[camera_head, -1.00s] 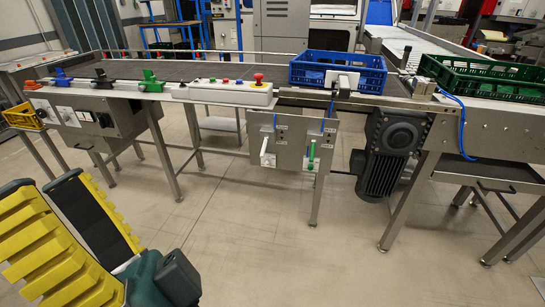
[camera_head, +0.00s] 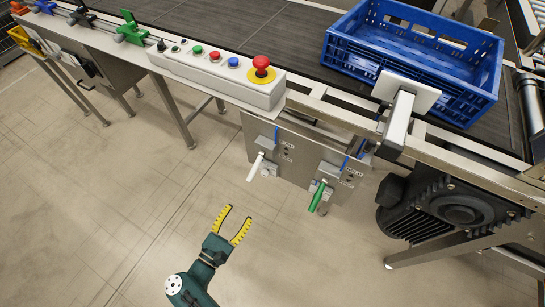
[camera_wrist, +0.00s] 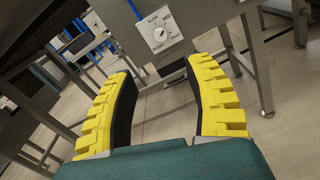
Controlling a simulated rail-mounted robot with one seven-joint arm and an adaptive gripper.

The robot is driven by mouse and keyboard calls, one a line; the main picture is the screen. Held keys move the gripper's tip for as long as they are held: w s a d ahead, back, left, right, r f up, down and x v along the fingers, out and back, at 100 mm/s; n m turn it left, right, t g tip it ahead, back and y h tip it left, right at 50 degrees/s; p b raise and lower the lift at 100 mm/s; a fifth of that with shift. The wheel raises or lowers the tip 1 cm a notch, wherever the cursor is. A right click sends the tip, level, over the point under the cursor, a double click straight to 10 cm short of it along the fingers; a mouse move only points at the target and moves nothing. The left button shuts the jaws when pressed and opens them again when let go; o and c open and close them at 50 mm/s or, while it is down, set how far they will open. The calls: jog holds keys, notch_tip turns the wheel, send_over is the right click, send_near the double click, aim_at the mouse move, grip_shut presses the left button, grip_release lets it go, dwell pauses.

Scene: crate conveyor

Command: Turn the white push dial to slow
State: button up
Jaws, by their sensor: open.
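The white push dial (camera_wrist: 160,35) is a small round knob on a white plate, at the top centre of the wrist view. The words slow, mid, fast and push are printed around it. Its pointer is too small to read for certain. In the head view I cannot surely pick out this dial face. My gripper (camera_head: 238,214) is open and empty over the floor, in front of the conveyor. In the wrist view, its yellow-backed fingers (camera_wrist: 162,68) stand wide apart below the dial, not touching it.
A white handle (camera_head: 256,167) and a green handle (camera_head: 318,196) stick out below the control box (camera_head: 262,96) with its red button. A blue crate (camera_head: 410,84) sits on the belt. A dark motor (camera_head: 445,212) hangs at right. A metal leg (camera_wrist: 257,65) stands right of the dial.

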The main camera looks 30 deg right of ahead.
aim_at(264, 175)
jog(key=b+x, duration=0.4)
jog(key=x, duration=1.1)
jog(key=shift+f, duration=0.15)
jog(key=shift+w+d, duration=0.25)
jog(key=shift+d, duration=0.05)
grip_shut()
